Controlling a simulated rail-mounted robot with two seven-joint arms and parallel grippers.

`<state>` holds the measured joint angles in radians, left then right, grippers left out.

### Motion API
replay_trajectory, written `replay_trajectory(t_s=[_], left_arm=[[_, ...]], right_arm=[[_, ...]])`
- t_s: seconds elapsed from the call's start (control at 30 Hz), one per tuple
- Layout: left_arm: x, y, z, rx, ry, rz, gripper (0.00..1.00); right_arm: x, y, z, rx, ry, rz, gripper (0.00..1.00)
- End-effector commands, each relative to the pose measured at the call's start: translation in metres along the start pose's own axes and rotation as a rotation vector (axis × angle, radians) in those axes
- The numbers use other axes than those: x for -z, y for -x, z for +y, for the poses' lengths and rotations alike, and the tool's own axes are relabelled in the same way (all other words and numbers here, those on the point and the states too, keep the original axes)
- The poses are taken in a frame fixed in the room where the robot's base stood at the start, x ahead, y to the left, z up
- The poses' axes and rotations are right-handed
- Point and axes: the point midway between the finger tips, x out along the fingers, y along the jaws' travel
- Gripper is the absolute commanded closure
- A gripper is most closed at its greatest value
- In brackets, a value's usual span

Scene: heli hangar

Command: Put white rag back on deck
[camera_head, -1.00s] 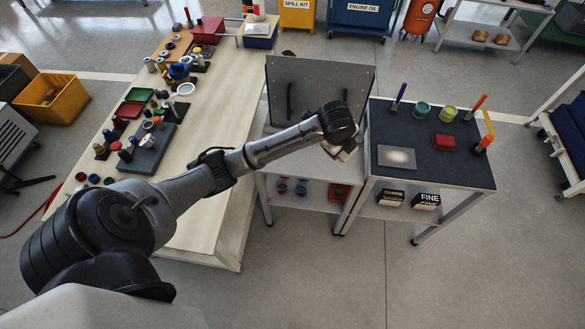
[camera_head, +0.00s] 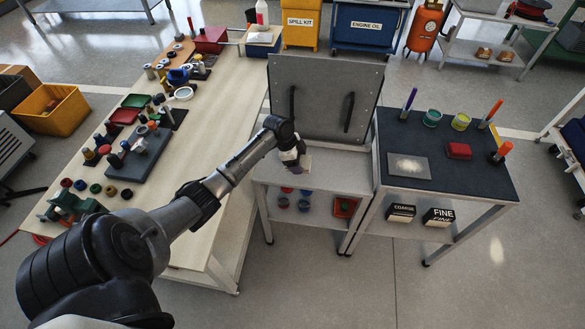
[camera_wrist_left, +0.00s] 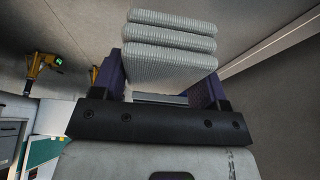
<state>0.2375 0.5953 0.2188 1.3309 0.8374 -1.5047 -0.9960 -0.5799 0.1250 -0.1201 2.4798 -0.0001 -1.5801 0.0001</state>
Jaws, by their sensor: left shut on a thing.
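My left gripper (camera_head: 293,160) is shut on the white rag, a folded ribbed cloth. In the left wrist view the rag (camera_wrist_left: 172,38) shows as several stacked folds between the two purple fingers of the gripper (camera_wrist_left: 165,78). In the head view only a small pale part of the rag (camera_head: 306,163) shows at the gripper, partly hidden by the wrist. The gripper is over the grey-topped cart (camera_head: 345,170), in front of its upright panel (camera_head: 325,95). I cannot tell whether the rag touches the cart top. My right gripper is not in view.
A dark-topped cart (camera_head: 470,180) joins on the right, bearing a grey plate (camera_head: 409,167), red block (camera_head: 459,151), paint cups and upright markers. The long workbench (camera_head: 210,150) on the left carries several tools and parts. Open floor lies in front.

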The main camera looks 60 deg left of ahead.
Motion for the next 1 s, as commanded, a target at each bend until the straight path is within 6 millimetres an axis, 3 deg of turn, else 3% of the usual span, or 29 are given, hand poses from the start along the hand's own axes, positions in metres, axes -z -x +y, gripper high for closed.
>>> replay_trajectory(t_s=[0.1, 0.3, 0.47, 0.8, 1.0], left_arm=[[-0.016, -0.008, -0.015, 0.001, 0.001, 0.000, 0.52], [-0.029, -0.012, -0.027, 0.001, 0.000, 0.000, 0.52], [-0.032, -0.014, -0.029, 0.001, -0.002, 0.000, 0.52], [-0.046, -0.049, -0.028, 0.000, -0.001, -0.001, 0.52], [-0.046, -0.049, -0.028, 0.000, -0.003, -0.002, 0.52]], right_arm=[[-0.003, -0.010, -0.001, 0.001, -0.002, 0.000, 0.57], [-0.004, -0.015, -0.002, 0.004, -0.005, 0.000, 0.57], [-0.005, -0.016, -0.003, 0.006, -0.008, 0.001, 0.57], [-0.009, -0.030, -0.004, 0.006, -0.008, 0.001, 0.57], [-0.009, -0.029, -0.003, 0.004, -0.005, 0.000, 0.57]])
